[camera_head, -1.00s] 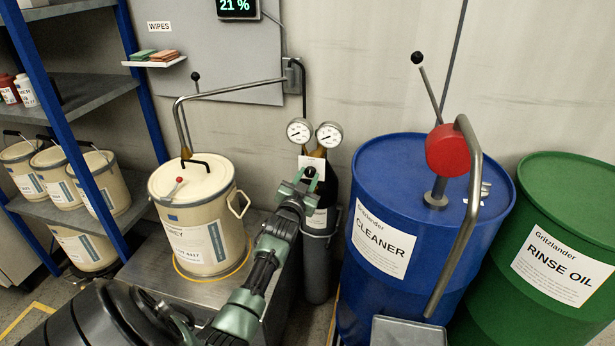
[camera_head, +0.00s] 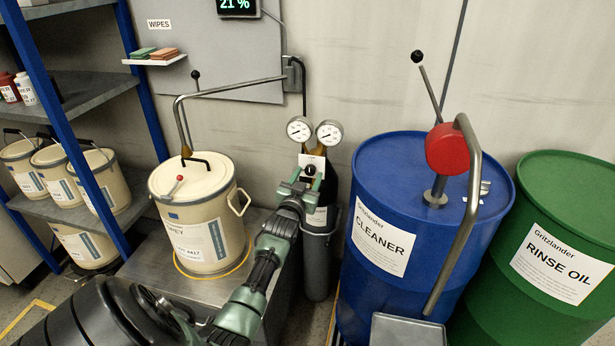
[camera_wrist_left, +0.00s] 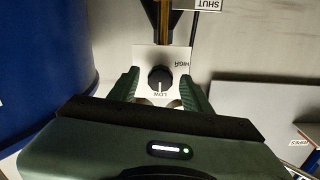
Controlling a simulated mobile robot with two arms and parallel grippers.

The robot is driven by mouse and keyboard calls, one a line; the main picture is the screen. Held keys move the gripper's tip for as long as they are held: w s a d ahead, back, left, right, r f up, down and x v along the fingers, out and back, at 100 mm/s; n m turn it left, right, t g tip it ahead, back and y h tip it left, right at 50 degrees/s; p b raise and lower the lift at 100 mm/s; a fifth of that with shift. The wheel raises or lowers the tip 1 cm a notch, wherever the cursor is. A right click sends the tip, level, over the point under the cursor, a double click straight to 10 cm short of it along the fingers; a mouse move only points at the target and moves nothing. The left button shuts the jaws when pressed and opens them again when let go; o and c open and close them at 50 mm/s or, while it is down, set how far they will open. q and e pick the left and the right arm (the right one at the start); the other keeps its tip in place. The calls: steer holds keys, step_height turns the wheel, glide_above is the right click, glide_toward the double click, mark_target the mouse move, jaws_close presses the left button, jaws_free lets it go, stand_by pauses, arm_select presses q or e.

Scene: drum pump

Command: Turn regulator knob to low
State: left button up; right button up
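The regulator knob (camera_head: 310,171) is small, round and black, on a white plate (camera_head: 318,160) below two gauges. In the left wrist view the knob (camera_wrist_left: 159,78) has a white pointer line directed at the word LOW; HIGH is printed at the upper right of the plate. My left gripper (camera_head: 304,184) is at the knob. In the wrist view its green fingers (camera_wrist_left: 159,82) are open, one on each side of the knob, with visible gaps between. Whether the fingertips reach the knob's depth is unclear. My right gripper is not in view.
Gas cylinders (camera_head: 317,260) stand below the gauges (camera_head: 299,130). A blue CLEANER drum (camera_head: 400,190) with a pump is close on the right, a green drum (camera_head: 570,205) beyond it. A cream bucket (camera_head: 205,235) stands on a metal platform at left. A wall panel carries a bent pipe.

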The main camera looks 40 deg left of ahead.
arm_select(q)
steer(key=shift+r, duration=0.1)
steer(key=v, duration=0.7)
steer(key=shift+s+d, duration=0.2)
steer(key=shift+s, duration=0.15)
stand_by(0.4)
